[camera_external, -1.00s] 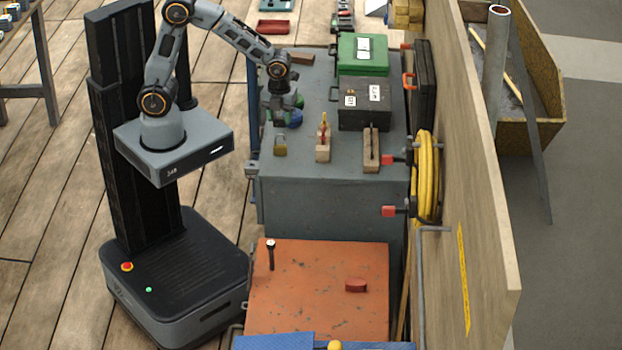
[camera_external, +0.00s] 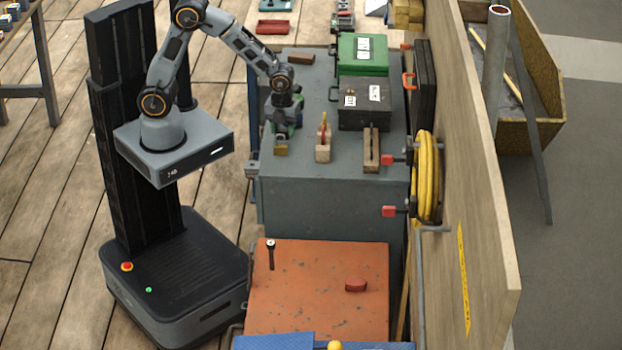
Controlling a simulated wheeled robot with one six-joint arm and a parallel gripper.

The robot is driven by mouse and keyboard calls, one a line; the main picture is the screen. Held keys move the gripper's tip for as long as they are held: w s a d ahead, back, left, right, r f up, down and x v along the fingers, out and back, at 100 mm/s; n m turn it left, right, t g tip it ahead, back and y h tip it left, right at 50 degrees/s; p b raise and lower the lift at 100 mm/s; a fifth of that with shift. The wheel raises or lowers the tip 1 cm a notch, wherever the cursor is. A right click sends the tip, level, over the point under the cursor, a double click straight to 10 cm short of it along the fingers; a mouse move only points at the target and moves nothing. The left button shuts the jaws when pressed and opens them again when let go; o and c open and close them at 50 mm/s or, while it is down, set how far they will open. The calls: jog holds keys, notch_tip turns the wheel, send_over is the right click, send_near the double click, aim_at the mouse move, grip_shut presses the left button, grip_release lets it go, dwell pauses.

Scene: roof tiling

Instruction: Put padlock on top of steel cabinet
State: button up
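A small brass-coloured block that looks like the padlock (camera_external: 281,149) sits near the front left of a grey metal top (camera_external: 300,172). My gripper (camera_external: 283,136) points down right at it, seeming just above or behind it. Blue-green parts show at the gripper's end, and they hide its fingertips. I cannot tell whether the fingers touch the padlock or are closed on it. An orange, scuffed cabinet (camera_external: 320,312) stands lower in front of the grey one; I cannot tell which of the two is the steel cabinet.
On the grey top are a wooden block with a red-yellow tool (camera_external: 323,145), a slotted wooden block (camera_external: 371,150), a black case (camera_external: 364,105) and a green case (camera_external: 362,56). A bolt-like piece (camera_external: 270,250) and red block (camera_external: 355,285) occupy the orange top; its middle is clear.

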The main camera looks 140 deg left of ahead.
jog(key=o, duration=0.4)
notch_tip(320, 180, up, 12)
jog(key=shift+r+p, duration=0.2)
jog(key=shift+p, duration=0.15)
jog(key=s+d+n+t, duration=0.1)
jog(key=d+n, duration=0.2)
jog(key=d, duration=0.5)
jog(key=s+d+r+n+t, duration=0.1)
jog(key=d+n, duration=0.3)
jog(key=d, duration=0.5)
jog(key=s+d+r+n+t, duration=0.1)
jog(key=d+n, duration=0.3)
jog(key=d, duration=0.5)
jog(key=shift+s+d+t, duration=0.1)
jog(key=shift+d+t, duration=0.15)
jog(key=shift+t, duration=0.05)
